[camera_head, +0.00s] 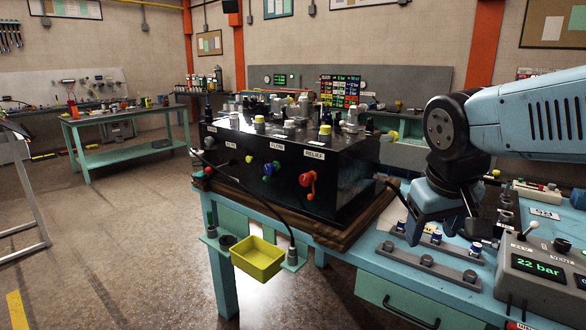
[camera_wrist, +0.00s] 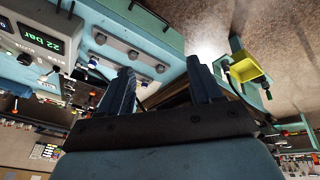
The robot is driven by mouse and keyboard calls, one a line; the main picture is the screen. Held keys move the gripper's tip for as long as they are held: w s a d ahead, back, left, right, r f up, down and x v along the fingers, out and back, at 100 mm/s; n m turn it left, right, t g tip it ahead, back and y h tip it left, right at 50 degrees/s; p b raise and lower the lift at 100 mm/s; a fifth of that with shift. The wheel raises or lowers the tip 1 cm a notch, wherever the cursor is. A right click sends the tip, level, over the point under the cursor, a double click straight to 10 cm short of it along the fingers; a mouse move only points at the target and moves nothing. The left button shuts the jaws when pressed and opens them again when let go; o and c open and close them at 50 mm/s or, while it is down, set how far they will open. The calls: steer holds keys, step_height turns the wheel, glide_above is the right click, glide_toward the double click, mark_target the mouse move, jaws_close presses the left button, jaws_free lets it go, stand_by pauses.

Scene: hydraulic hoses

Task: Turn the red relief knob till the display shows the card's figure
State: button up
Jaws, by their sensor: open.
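The red relief knob (camera_head: 308,179) is on the front of a black box, under a label reading RELIEF. The display (camera_head: 538,268) on a grey console at the lower right reads 22 bar in green; it also shows in the wrist view (camera_wrist: 42,40). A small white card (camera_head: 545,213) stands behind the console; its figure is too small to read surely. My gripper (camera_wrist: 161,82) is open, with nothing seen between its fingers. In the head view it hangs over the blue bench, right of the black box and apart from the knob. The knob is not seen in the wrist view.
Blue and green knobs (camera_head: 270,168) sit left of the red one. A yellow tray (camera_head: 258,258) and a black hose (camera_head: 275,208) are in front of the box. A grey rail with round fittings (camera_head: 428,262) lies on the bench.

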steer(key=shift+s+a+r+m+t+y, duration=0.1)
steer(key=shift+s+r+m+t+y, duration=0.6)
steer(key=shift+s+t, duration=0.15)
